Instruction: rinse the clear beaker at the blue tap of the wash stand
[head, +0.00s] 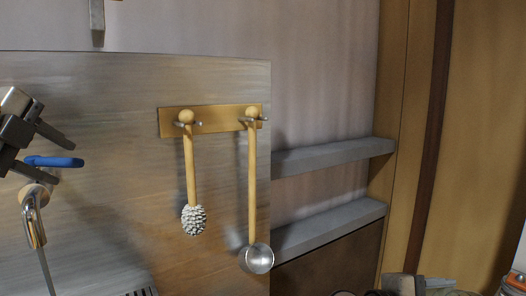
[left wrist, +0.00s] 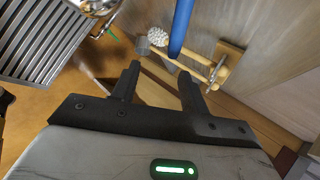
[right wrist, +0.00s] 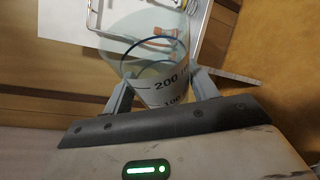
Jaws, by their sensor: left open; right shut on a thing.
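The blue tap lever (head: 55,161) sits on the wash stand's back panel, above the chrome spout (head: 33,220). A thin grey line, which looks like running water, drops from the spout. My left gripper (head: 62,158) is open at the lever, its fingers above and below it in the head view. In the left wrist view the blue lever (left wrist: 181,28) shows beyond the fingertips (left wrist: 159,70), nearer the right one. In the right wrist view my right gripper (right wrist: 163,82) is shut on the clear beaker (right wrist: 160,68), which has 100 and 200 marks.
A brush (head: 193,215) and a ladle (head: 256,258) hang from a wooden peg rail (head: 215,120) right of the tap. A slatted metal drain grid (left wrist: 40,40) shows in the left wrist view. Grey shelves (head: 335,156) stand further right.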

